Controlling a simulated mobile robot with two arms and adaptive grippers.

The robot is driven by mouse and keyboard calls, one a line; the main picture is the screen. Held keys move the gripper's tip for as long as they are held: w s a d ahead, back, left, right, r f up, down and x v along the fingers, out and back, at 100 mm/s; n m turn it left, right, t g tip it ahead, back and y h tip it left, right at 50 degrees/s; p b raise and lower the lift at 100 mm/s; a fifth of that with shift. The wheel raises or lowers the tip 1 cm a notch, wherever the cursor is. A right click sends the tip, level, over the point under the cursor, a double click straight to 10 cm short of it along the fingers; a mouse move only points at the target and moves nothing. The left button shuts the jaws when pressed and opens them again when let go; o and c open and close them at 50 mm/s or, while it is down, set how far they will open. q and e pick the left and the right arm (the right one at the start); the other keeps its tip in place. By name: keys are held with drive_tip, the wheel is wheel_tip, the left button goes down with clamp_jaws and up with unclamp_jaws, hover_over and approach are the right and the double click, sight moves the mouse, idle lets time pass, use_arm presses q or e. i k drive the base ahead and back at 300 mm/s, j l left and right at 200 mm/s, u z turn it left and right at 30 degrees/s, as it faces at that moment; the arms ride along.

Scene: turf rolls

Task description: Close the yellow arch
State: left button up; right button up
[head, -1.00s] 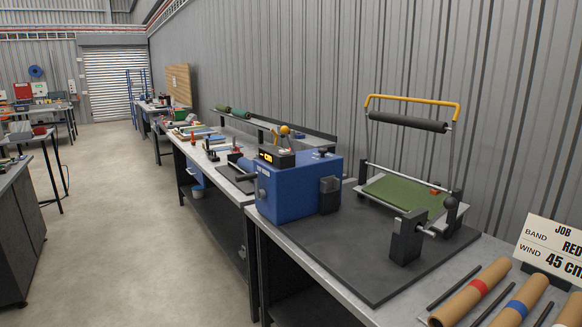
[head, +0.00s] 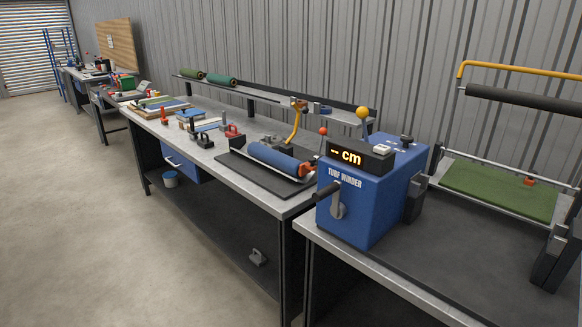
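The yellow arch (head: 518,69) stands raised at the right of the head view, its right end cut off by the picture edge. A dark roller (head: 520,102) hangs just below its bar. Under it lies a flat green turf piece (head: 498,191) with a small red part on it. The blue turf winder box (head: 362,200) stands to the left, with a crank on its front and a display reading "-- cm". Neither of my grippers shows in the view.
Left of the winder, a blue roll (head: 270,158) lies on a dark mat beside a curved yellow lever (head: 295,122). Several small tools lie further along the bench (head: 226,170). Green rolls rest on a raised rail (head: 270,97) behind. The floor (head: 110,230) at left is clear.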

sight(304, 110)
drive_tip(key=i+j+z, duration=0.15)
drive_tip(key=j+z, duration=0.15)
drive_tip(key=i+j+z, duration=0.4)
drive_tip(key=j+z, duration=0.2)
drive_tip(key=i+j+z, duration=0.15)
drive_tip(key=j+z, duration=0.15)
drive_tip(key=j, duration=0.2)
